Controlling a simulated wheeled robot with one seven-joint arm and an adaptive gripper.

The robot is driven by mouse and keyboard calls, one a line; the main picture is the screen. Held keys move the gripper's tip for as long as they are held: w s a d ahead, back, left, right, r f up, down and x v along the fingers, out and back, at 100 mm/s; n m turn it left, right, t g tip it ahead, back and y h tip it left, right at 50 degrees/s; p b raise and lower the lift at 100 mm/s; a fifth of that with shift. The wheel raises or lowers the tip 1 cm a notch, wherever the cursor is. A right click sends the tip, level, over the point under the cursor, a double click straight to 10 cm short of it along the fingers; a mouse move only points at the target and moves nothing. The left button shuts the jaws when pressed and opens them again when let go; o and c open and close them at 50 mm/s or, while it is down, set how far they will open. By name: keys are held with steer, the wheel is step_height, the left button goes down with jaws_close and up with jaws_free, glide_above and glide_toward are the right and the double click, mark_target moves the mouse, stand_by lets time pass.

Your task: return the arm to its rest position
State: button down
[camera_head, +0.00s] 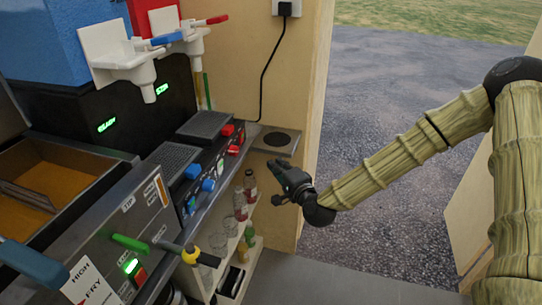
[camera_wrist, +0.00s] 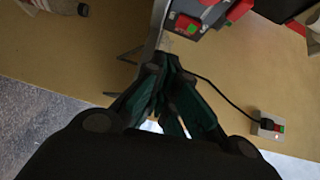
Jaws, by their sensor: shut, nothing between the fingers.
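My gripper (camera_head: 276,169) is in the middle of the head view, at the end of my arm, which reaches in from the right. It is in the air beside the right end of the counter and holds nothing. In the wrist view my gripper (camera_wrist: 165,62) has its dark green fingers drawn together at the tips. Behind the fingers is the tan wooden wall.
A slush machine (camera_head: 110,115) and a fryer (camera_head: 85,225) stand on the left. A shelf with bottles (camera_head: 250,185) sits below the gripper. A black cable (camera_head: 266,80) hangs from a wall socket (camera_head: 286,8). Gravel ground (camera_head: 390,150) is open behind my arm.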

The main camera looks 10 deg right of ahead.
steer(key=s+a+f+n+g+p, duration=0.2)
steer(key=s+f+n+g, duration=0.25)
steer(key=s+f, duration=0.6)
steer(key=s+a+f+n+g+p, duration=0.1)
steer(key=s+a+f+n+g, duration=0.3)
steer(key=s+f, duration=0.7)
steer(key=s+d+f+n+g+h+p, duration=0.1)
steer(key=s+d+f+n+g, duration=0.1)
steer(key=s, duration=0.6)
steer(key=s+d+f+n+g+h+p, duration=0.1)
steer(key=s+d+f+g+h, duration=0.1)
steer(key=s, duration=0.6)
steer(key=s+d+f+n+g+h+p, duration=0.1)
steer(key=s+d+f+n+g, duration=0.1)
steer(key=s+d, duration=0.4)
steer(key=s+f+g, duration=0.1)
steer(key=s+g, duration=0.1)
steer(key=shift+s+f+n+h, duration=0.2)
steer(key=shift+s+n+h, duration=0.1)
steer(key=shift+n, duration=0.05)
